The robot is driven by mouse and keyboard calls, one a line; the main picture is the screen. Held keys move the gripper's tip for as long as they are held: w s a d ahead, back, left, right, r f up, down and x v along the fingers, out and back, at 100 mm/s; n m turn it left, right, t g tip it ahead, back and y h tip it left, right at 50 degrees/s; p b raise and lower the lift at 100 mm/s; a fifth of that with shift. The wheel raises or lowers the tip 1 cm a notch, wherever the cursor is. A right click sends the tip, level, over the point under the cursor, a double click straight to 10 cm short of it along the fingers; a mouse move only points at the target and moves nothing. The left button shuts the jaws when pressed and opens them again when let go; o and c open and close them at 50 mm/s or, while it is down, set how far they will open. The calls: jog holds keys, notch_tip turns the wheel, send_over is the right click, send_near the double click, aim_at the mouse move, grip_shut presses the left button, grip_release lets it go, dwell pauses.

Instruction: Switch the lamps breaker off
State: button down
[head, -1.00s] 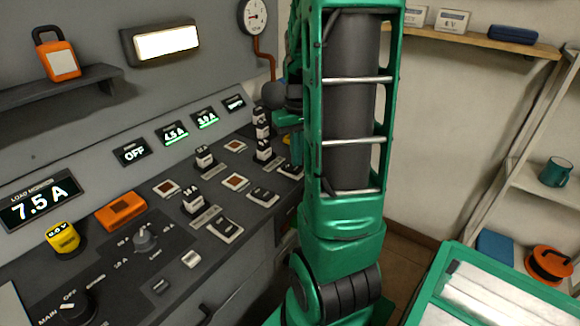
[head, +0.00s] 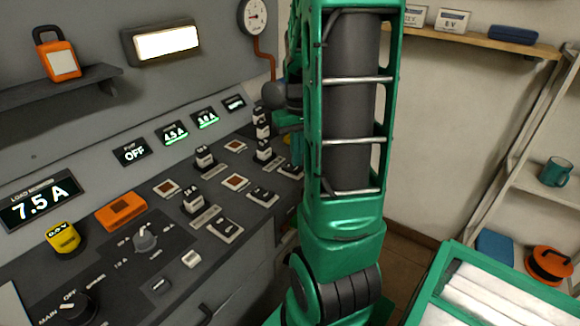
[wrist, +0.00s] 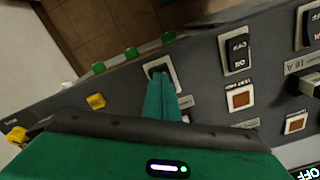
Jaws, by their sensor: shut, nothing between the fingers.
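Three dark rocker breakers run along the sloped panel. In the head view they are a near one (head: 225,229), a middle one (head: 262,196) and a far one (head: 291,171). I cannot read their names; by order, the far one lines up with the third lit display (head: 206,118), about 3.0 A. In the wrist view my gripper (wrist: 161,82) is shut and empty, its fingertips over the far breaker (wrist: 169,66) and hiding much of it. I cannot tell whether they touch or how the rocker is set. The middle breaker (wrist: 236,52) is clear beside it.
Plug-like blocks (head: 194,200) and square brown-faced parts (head: 167,188) stand near the breakers. Green knobs (wrist: 131,52) and a yellow one (wrist: 96,101) lie along the panel beyond the gripper. A load display (head: 40,201) reads 7.5 A; another display (head: 132,151) reads OFF.

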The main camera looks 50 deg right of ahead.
jog(key=shift+f, duration=0.7)
dwell(0.5)
notch_tip(320, 180, up, 7)
dwell(1.0)
dwell(0.4)
jog(key=s+a+f+m, duration=0.1)
jog(key=s+a, duration=1.2)
jog(key=a, duration=0.3)
jog(key=shift+s, duration=0.4)
jog(key=shift+a, duration=0.1)
